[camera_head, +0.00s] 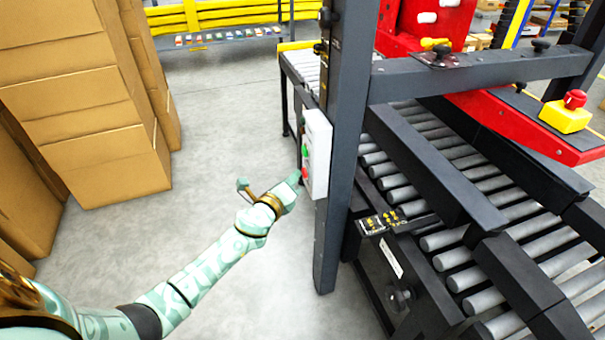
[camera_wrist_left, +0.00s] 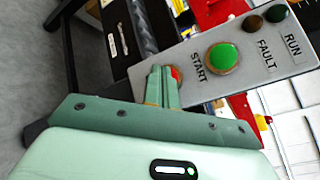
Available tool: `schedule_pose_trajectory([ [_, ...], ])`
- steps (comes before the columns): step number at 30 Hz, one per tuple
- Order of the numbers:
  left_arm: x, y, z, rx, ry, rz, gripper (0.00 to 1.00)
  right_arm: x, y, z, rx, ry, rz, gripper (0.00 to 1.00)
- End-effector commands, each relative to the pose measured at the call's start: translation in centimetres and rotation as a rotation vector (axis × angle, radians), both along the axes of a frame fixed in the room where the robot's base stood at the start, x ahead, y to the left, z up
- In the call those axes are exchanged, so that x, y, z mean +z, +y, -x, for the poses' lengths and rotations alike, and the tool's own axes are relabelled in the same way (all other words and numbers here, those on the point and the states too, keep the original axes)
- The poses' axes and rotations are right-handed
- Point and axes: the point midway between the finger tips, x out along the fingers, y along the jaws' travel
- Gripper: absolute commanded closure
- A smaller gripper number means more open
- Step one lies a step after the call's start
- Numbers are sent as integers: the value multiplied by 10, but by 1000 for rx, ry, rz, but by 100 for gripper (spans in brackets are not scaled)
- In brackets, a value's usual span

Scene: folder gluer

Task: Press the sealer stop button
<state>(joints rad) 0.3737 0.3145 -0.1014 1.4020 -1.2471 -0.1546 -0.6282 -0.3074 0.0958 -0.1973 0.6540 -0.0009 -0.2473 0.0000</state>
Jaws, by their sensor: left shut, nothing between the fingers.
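A pale control box (camera_head: 317,154) is fixed to the dark upright post of the sealer. It carries a green START button (camera_wrist_left: 222,58) and a red button (camera_wrist_left: 175,73), which I take as the stop button; its label is hidden. In the head view the red button (camera_head: 305,173) is low on the box's left face. My left gripper (camera_head: 297,177) is shut and empty, its tips at the red button. In the left wrist view the shut fingers (camera_wrist_left: 162,80) cover most of the red button; I cannot tell whether they touch it. My right gripper is not in view.
The dark post (camera_head: 338,150) stands right beside the box. Beyond it is the sealer's roller conveyor (camera_head: 465,240). A red knob on a yellow box (camera_head: 567,115) sits at the right. Stacked cartons (camera_head: 85,100) stand at the left, with clear grey floor (camera_head: 215,150) between.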

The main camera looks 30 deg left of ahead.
Motion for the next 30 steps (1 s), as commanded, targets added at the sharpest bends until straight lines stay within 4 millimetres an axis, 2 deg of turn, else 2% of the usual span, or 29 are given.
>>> schedule_pose_trajectory([
  [15,0,8,10,-1,1,0,100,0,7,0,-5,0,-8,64],
  [30,-1,43,51,1,1,0,100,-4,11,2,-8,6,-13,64],
])
